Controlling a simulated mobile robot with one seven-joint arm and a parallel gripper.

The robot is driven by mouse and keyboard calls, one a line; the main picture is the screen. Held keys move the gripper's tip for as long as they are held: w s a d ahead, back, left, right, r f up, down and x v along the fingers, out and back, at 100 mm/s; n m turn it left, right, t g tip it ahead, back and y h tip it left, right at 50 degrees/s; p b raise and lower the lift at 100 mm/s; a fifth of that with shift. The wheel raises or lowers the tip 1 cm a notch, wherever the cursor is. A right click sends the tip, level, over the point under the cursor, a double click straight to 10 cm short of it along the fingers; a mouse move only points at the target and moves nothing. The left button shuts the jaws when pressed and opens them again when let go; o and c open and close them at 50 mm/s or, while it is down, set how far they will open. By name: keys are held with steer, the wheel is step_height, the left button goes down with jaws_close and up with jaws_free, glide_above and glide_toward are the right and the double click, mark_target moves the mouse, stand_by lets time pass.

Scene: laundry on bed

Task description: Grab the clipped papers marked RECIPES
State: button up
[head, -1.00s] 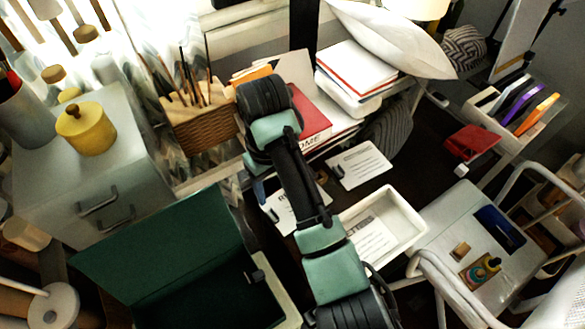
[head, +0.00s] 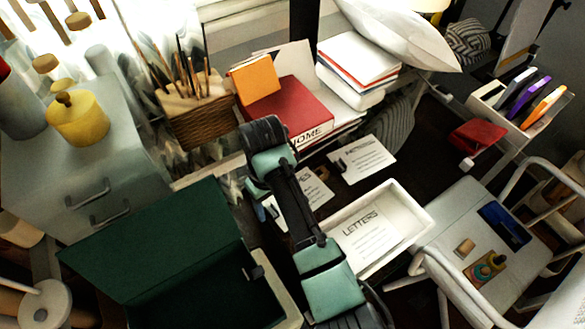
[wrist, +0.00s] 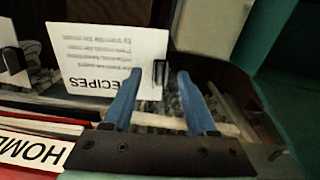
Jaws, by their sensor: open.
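The clipped papers marked RECIPES are a white sheet (wrist: 108,62) with a black clip (wrist: 160,72) on its edge in the wrist view. In the head view the sheet (head: 318,189) is partly hidden by my arm. My gripper (wrist: 158,76) is open, its two blue fingers reaching toward the clip edge. The clip shows between the fingertips, with nothing visibly gripped. I cannot tell how far above the papers the fingers are. In the head view the gripper is mostly hidden behind my arm.
Papers marked NOTES (head: 368,163) lie beside RECIPES. A white tray (head: 424,222) holds papers marked LETTERS (head: 360,222). A red box marked HOME (head: 290,108) sits behind. An open green box (head: 160,245) stands at lower left.

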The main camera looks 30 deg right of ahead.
jaws_close()
steer(key=shift+r, duration=0.1)
